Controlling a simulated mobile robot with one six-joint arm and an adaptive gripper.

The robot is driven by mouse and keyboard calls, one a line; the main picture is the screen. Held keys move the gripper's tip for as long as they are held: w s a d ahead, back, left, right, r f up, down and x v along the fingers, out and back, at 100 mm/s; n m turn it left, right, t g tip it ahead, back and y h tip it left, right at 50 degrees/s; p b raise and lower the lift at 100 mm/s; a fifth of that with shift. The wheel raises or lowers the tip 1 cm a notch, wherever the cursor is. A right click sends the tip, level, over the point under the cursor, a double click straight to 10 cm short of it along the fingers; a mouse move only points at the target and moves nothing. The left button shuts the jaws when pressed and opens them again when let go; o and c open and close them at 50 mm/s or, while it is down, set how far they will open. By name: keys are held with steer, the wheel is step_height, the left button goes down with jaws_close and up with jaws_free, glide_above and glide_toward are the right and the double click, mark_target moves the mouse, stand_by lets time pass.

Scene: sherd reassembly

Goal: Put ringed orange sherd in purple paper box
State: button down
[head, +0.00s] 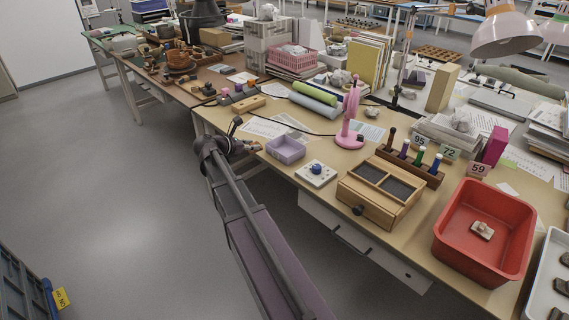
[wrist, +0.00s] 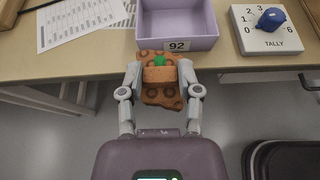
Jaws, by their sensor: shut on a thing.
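The ringed orange sherd (wrist: 160,92) shows in the wrist view, with dark rings and a green spot on it. My gripper (wrist: 161,76) is shut on it, one finger on each side. The purple paper box (wrist: 177,42), marked 92, stands open on the table just beyond the sherd, and the part of its inside that shows is empty. In the head view the box (head: 286,149) is near the table's front edge. My gripper (head: 246,147) is at that edge, left of the box. The sherd is hard to make out there.
A white tally board (wrist: 268,28) with a blue knob lies right of the box. Printed sheets (wrist: 80,20) lie to its left. In the head view a pink fan (head: 350,117), a wooden case (head: 380,190) and a red tub (head: 485,232) stand farther right.

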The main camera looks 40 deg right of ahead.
steer(key=shift+w+a+f+b, duration=0.1)
steer(key=shift+a+f+b, duration=0.15)
steer(key=shift+a+f, duration=0.25)
steer(key=shift+a+f+b, duration=0.2)
steer(key=shift+a+f, duration=0.1)
steer(key=shift+a, duration=0.3)
steer(key=b, duration=0.2)
glide_above(284, 154)
steer(key=shift+d+f, duration=0.1)
steer(key=shift+f, duration=0.65)
steer(key=shift+f, duration=0.15)
steer(key=shift+f+b, duration=1.5)
steer(key=shift+f, duration=0.1)
steer(key=shift+f, duration=0.15)
